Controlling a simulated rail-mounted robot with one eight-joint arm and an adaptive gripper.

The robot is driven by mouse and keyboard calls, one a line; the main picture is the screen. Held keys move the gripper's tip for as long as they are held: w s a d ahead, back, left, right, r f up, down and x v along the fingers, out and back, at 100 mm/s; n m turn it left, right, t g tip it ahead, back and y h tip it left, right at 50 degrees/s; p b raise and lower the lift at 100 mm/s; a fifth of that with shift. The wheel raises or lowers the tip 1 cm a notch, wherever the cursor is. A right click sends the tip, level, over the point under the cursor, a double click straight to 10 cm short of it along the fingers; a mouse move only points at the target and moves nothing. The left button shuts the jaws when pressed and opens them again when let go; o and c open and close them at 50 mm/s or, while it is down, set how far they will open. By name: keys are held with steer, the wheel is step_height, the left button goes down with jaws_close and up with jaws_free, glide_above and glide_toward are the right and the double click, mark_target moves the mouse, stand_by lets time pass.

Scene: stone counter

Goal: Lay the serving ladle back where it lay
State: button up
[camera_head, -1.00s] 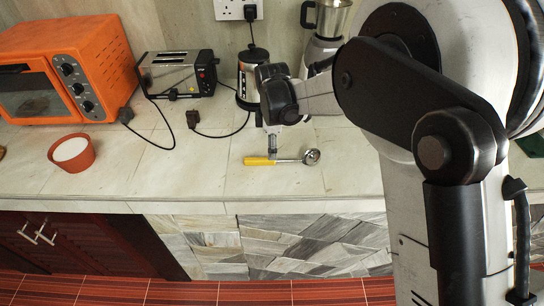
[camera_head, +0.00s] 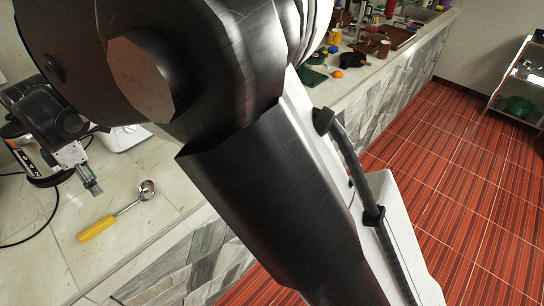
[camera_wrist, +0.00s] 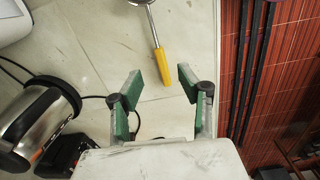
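The serving ladle, with a yellow handle (camera_head: 97,229) and a shiny metal bowl (camera_head: 147,189), lies on the pale stone counter (camera_head: 150,222). In the wrist view its yellow handle (camera_wrist: 162,66) points toward my gripper, and its bowl is cut off by the top edge. My gripper (camera_wrist: 160,80) is open, with two green-padded fingers apart and nothing held. The handle's end shows between the fingertips in the picture, but I see no contact. In the head view my gripper (camera_head: 92,186) hangs over the counter beside the ladle; my arm hides much of the middle.
A steel and black kettle (camera_wrist: 40,122) stands left in the wrist view, by a black appliance (camera_wrist: 66,152) and a cord. A white appliance base (camera_head: 124,137) stands behind the ladle. The counter's front edge drops to red tiles (camera_head: 450,190). An orange fruit (camera_head: 337,73) lies far right.

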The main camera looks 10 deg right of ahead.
steer(key=d+r+m+t, duration=0.1)
steer(key=d+r+m, duration=0.25)
steer(key=d, duration=0.55)
steer(key=d+r+m+t+y, duration=0.1)
steer(key=d+r+m, duration=0.3)
steer(key=d, duration=0.6)
steer(key=d+r+m+t, duration=0.1)
steer(key=d+r+m, duration=0.3)
steer(key=d, duration=0.5)
steer(key=s+d+r+m+t, duration=0.1)
steer(key=s+d+m, duration=0.2)
steer(key=d, duration=0.4)
steer(key=s+d+r+m+t, duration=0.1)
steer(key=s+d+m, duration=0.25)
steer(key=d, duration=0.45)
steer(key=s+d+f+m+t+h+b, duration=0.1)
steer(key=s+d+f+m+t+b, duration=0.1)
steer(key=s+d+f+m, duration=0.3)
steer(key=s+d+f, duration=0.1)
steer(key=s+d, duration=0.3)
steer(key=shift+d+f+m, duration=0.15)
steer(key=shift+d+m, duration=0.15)
steer(key=shift+m, duration=0.1)
steer(key=shift+s, duration=0.1)
